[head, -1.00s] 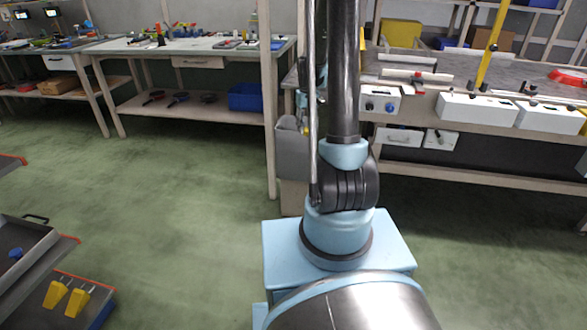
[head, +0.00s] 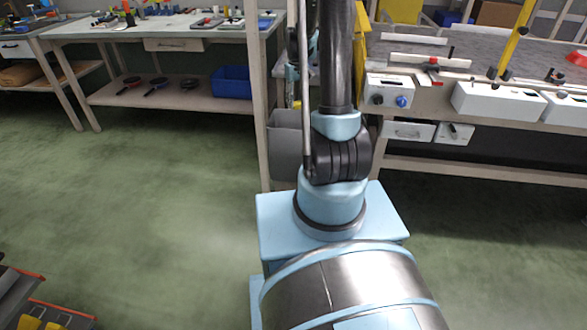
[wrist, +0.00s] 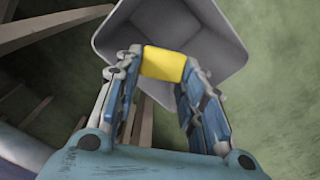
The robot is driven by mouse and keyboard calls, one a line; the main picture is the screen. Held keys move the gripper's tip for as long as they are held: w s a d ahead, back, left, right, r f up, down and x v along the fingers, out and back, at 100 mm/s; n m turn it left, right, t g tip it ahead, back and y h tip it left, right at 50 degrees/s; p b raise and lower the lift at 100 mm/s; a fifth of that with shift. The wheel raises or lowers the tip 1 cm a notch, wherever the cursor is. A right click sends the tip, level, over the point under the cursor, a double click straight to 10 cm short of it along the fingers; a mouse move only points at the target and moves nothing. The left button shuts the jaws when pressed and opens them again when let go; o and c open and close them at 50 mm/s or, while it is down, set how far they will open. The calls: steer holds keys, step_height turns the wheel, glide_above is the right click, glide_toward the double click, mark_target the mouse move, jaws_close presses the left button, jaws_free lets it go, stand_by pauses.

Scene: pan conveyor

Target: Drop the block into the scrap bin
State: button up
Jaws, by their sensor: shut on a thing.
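My gripper (wrist: 162,80) shows in the wrist view, shut on a yellow block (wrist: 163,63) held between its fingertips. Behind the block in that view is the open mouth of the grey scrap bin (wrist: 222,30), and the block overlaps the bin's inside. How far the block is above the bin, I cannot tell. In the head view the scrap bin (head: 284,150) stands at the bench post, partly behind my arm.
A workbench (head: 490,165) with white boxes and a yellow bar stands on the right. A table (head: 110,32) with a lower shelf holding pans and a blue bin (head: 231,82) stands at the back left.

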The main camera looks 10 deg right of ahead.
steer(key=shift+a+f, duration=0.15)
steer(key=shift+f, duration=2.75)
steer(key=o, duration=0.8)
steer(key=shift+r, duration=0.1)
step_height(320, 180, up, 12)
steer(key=shift+f, duration=0.1)
